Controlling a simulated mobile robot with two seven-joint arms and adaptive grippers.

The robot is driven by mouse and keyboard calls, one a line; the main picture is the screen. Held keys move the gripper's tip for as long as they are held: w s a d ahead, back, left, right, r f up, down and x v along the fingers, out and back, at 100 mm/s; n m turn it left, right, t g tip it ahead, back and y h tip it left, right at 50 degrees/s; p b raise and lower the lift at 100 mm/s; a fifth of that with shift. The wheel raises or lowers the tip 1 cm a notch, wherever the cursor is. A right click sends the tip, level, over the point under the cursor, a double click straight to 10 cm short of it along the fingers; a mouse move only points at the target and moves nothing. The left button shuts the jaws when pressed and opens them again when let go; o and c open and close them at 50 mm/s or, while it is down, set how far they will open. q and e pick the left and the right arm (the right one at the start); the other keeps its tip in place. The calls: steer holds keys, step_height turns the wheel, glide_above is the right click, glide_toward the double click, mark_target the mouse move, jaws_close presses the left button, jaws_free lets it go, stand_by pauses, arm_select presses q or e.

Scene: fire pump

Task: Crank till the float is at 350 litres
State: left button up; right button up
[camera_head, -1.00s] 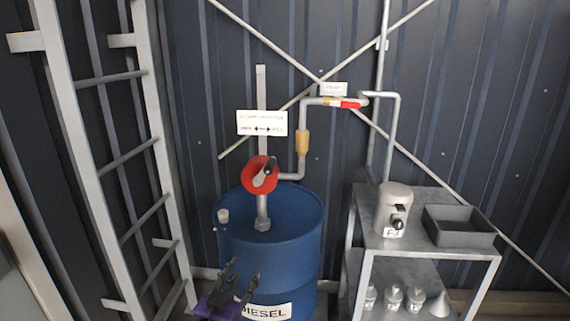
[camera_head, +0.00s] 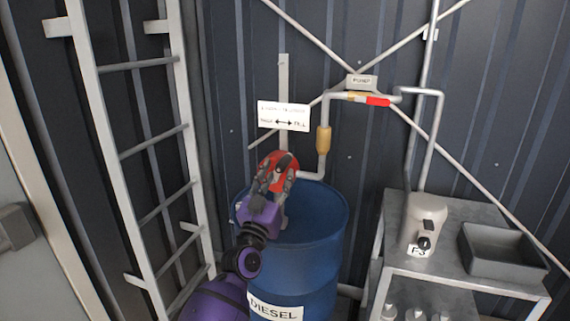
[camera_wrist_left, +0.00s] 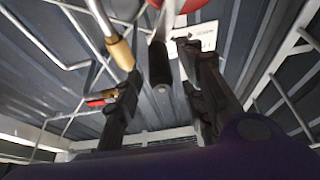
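The red round crank pump (camera_head: 292,160) stands on a pipe rising from the blue drum (camera_head: 315,262) labelled DIESEL. My left gripper (camera_head: 274,176) is in front of the pump in the head view and covers part of it. In the left wrist view, the dark crank handle (camera_wrist_left: 160,66) lies between the two spread fingers of my left gripper (camera_wrist_left: 160,82), with gaps showing on both sides. The red pump body also shows at the top there (camera_wrist_left: 178,4). I cannot make out a float or a litre scale. My right gripper is out of view.
A white sign (camera_head: 284,116) with a double arrow hangs behind the pump. A pipe (camera_head: 325,110) with a red section runs right. A ladder (camera_head: 130,190) stands left.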

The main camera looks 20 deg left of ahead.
mark_target(284, 166)
arm_select(q)
steer(key=x, duration=0.4)
steer(key=shift+w+d+f, duration=0.1)
steer(key=shift+w+d, duration=0.1)
steer(key=shift+d, duration=0.05)
steer(key=shift+w+a+r, duration=0.1)
steer(key=shift+w+r, duration=0.1)
steer(key=shift+w, duration=0.15)
jaws_close()
